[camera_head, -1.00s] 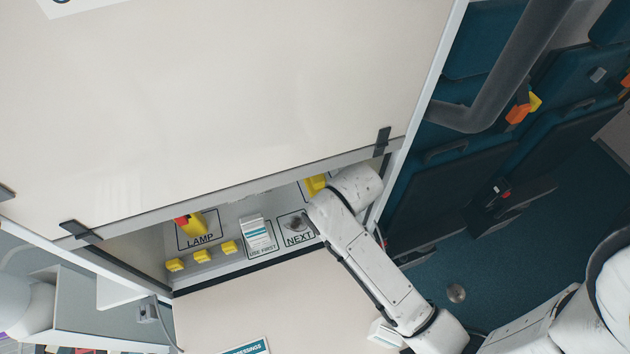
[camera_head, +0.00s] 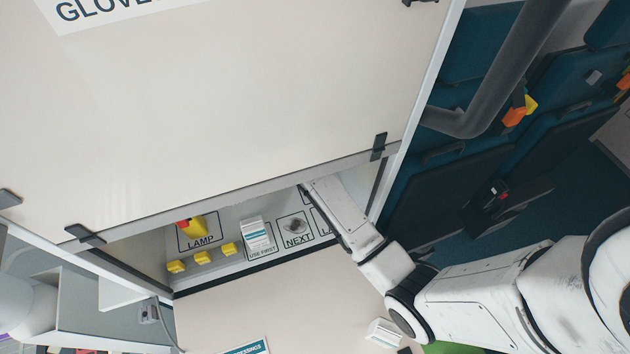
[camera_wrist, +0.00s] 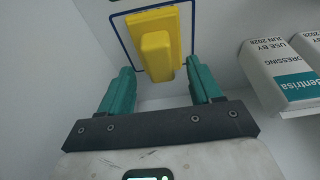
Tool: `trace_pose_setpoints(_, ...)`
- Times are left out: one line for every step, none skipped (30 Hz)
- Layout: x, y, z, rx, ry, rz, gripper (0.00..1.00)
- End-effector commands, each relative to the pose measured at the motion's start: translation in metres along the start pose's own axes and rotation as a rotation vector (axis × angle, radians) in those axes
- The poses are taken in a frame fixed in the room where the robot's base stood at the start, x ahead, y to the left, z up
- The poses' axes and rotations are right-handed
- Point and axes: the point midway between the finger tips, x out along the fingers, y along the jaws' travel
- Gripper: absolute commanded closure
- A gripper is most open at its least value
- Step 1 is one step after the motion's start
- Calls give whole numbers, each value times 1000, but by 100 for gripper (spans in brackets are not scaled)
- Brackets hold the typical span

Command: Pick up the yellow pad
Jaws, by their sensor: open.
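The yellow pad (camera_wrist: 156,48) shows in the wrist view. It is a yellow block standing out from a flat yellow plate, inside a blue outline on a pale surface. My gripper (camera_wrist: 160,68) has two teal fingers, set apart on either side of the block, with clear gaps to it. In the head view my arm reaches into the low open bay of the cabinet; its fingers and the pad are hidden there.
The bay (camera_head: 215,262) holds a yellow and red item (camera_head: 193,226) at LAMP, several small yellow blocks, a white box stack (camera_head: 255,233) and a dark knob (camera_head: 296,225) at NEXT. The large pale panel (camera_head: 220,110) overhangs it. White dressing boxes (camera_wrist: 280,75) stand right of my gripper.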

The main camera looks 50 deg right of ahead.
Motion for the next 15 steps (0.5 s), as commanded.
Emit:
trace_pose_setpoints(5,0,2,0,-5,1,36)
trace_pose_setpoints(7,0,2,0,-4,1,36)
trace_pose_setpoints(9,0,3,0,-4,1,36)
trace_pose_setpoints(10,0,3,-1,-3,1,36)
trace_pose_setpoints(11,0,3,-1,-3,1,36)
trace_pose_setpoints(12,0,3,-1,-2,0,36)
trace_pose_setpoints(12,0,3,-1,-1,0,36)
trace_pose_setpoints(12,0,3,-1,-1,0,36)
trace_pose_setpoints(12,0,3,-1,-1,0,36)
trace_pose_setpoints(12,0,3,-1,-1,0,36)
trace_pose_setpoints(12,0,3,-1,-1,0,36)
trace_pose_setpoints(12,0,3,-1,-1,0,40)
trace_pose_setpoints(12,0,3,-1,-1,0,43)
trace_pose_setpoints(12,0,3,-1,-1,0,46)
trace_pose_setpoints(12,0,3,-1,-1,0,50)
